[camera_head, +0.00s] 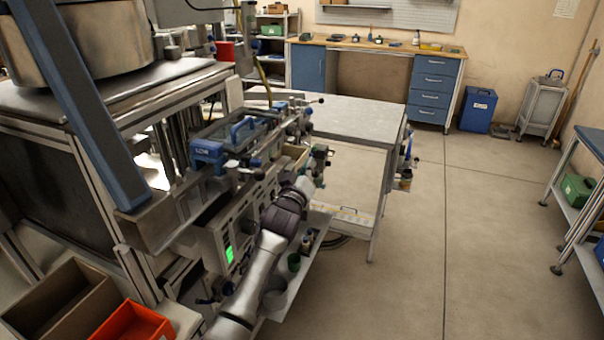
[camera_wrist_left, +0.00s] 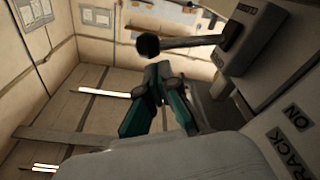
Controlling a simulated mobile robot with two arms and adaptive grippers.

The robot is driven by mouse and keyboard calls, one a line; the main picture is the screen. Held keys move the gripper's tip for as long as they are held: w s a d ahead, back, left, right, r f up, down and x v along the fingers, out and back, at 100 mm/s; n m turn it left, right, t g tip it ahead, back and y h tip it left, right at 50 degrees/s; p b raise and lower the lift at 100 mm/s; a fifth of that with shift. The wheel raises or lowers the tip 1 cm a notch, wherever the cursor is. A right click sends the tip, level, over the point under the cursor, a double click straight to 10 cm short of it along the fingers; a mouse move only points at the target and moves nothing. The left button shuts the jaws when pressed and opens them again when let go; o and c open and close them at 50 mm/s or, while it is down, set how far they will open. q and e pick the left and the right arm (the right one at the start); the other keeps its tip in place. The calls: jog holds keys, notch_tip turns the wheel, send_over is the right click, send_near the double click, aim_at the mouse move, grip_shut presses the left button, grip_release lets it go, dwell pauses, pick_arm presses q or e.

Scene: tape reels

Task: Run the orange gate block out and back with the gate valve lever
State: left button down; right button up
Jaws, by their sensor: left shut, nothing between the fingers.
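My left gripper (camera_head: 312,180) is beside the front of the machine, at the end of my arm. In the left wrist view its two teal fingers (camera_wrist_left: 161,68) meet at their dark tips, with nothing visible between them. A lever with a round black knob (camera_wrist_left: 147,44) sticks out from a dark slotted plate on a grey housing (camera_wrist_left: 262,35), just beyond the fingertips. The fingertips look close below the knob; I cannot tell whether they touch it. I cannot make out the orange gate block in either view. My right gripper is not in view.
The machine front (camera_head: 230,225) has a green-lit display and crowded fittings. A small shelf with cups (camera_head: 275,298) is below my arm. A grey table (camera_head: 350,112) stands behind. An orange bin (camera_head: 132,324) is at lower left. The floor (camera_head: 450,250) at right is clear.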

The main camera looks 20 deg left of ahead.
pick_arm(q)
jog(key=shift+s+d+f, duration=0.15)
jog(key=shift+d+f, duration=0.1)
jog(key=shift+f, duration=0.15)
